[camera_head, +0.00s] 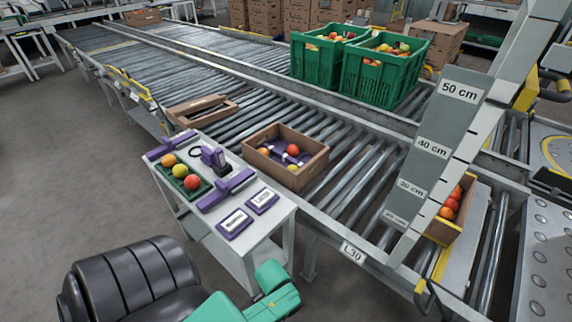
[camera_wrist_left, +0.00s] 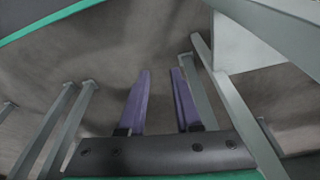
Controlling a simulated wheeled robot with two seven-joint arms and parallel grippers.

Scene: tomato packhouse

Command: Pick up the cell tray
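A small green tray (camera_head: 207,187) holding an orange, a yellow and a red tomato lies on the white side table (camera_head: 262,229) in the head view; it looks like the cell tray. Purple bars lie on either side of it, one behind (camera_head: 170,146) and one in front (camera_head: 226,189). My left gripper (camera_wrist_left: 161,74) shows only in the wrist view. Its two purple fingers are apart with nothing between them, over bare floor and metal legs. In the head view my left arm is low in front of the table, its gripper hidden. My right gripper is not in view.
A purple handheld device (camera_head: 215,158) and two purple-framed cards (camera_head: 235,222) (camera_head: 262,200) share the tabletop. Behind is a roller conveyor (camera_head: 335,130) with a brown box (camera_head: 318,162) of tomatoes and green crates (camera_head: 315,66). A height gauge (camera_head: 436,140) stands at right. Floor at left is clear.

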